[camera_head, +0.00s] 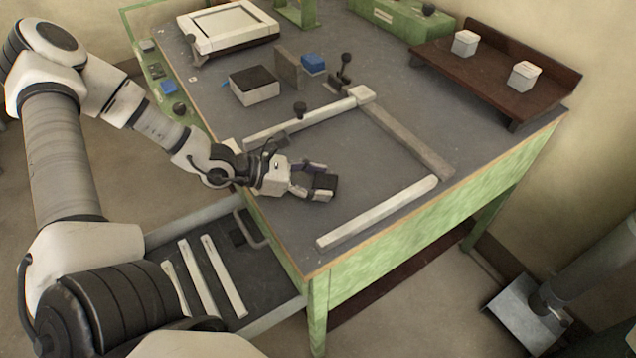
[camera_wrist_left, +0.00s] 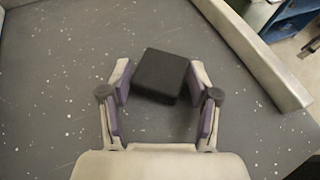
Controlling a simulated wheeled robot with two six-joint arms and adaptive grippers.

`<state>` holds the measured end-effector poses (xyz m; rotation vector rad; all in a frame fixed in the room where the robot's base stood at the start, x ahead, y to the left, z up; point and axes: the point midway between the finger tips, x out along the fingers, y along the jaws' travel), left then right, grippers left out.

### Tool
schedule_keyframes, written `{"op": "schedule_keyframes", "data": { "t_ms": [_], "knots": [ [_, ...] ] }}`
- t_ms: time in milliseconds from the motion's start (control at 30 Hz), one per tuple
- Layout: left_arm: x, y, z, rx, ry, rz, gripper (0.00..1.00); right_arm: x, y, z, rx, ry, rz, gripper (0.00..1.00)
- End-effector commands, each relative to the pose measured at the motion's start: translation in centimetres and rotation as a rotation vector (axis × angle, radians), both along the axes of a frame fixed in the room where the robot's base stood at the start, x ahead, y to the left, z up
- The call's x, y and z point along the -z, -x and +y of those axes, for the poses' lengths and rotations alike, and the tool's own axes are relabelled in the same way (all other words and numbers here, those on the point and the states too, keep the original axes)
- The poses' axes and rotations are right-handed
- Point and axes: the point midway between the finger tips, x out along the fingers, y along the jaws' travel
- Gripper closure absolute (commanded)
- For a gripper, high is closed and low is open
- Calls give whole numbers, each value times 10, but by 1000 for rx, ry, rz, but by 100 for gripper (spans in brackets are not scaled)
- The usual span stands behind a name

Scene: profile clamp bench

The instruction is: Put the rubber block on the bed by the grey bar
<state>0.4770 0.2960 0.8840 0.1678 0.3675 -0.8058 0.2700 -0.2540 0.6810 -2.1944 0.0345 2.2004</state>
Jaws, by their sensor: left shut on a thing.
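The black rubber block (camera_head: 325,184) is between the fingertips of my left gripper (camera_head: 315,181), which is shut on it. The left wrist view shows the block (camera_wrist_left: 160,75) tilted a little between the fingers (camera_wrist_left: 160,82). They are over the dark grey bed (camera_head: 350,150); I cannot tell whether the block touches it. The grey bar (camera_head: 405,138) lies to the right, apart from the block. A paler bar (camera_head: 378,212) lies in front, and it also shows in the left wrist view (camera_wrist_left: 250,48). My right gripper is not in view.
Another pale bar (camera_head: 300,125) lies behind my gripper, near a knobbed clamp (camera_head: 344,72). A black-topped box (camera_head: 254,86) and a blue block (camera_head: 313,63) stand farther back. An open drawer (camera_head: 238,275) with several strips is below. The bed between the bars is clear.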

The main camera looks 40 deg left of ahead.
Motion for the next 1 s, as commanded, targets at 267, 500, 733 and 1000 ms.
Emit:
{"op": "schedule_keyframes", "data": {
  "t_ms": [267,500,733,1000],
  "knots": [
    [4,0,0,-1,0,-1,74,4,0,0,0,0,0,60],
    [2,0,0,-1,0,-1,12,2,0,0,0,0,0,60],
    [-2,0,0,-1,0,-1,12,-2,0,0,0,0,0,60],
    [-22,16,19,-6,8,-2,12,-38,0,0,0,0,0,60]
  ]
}}
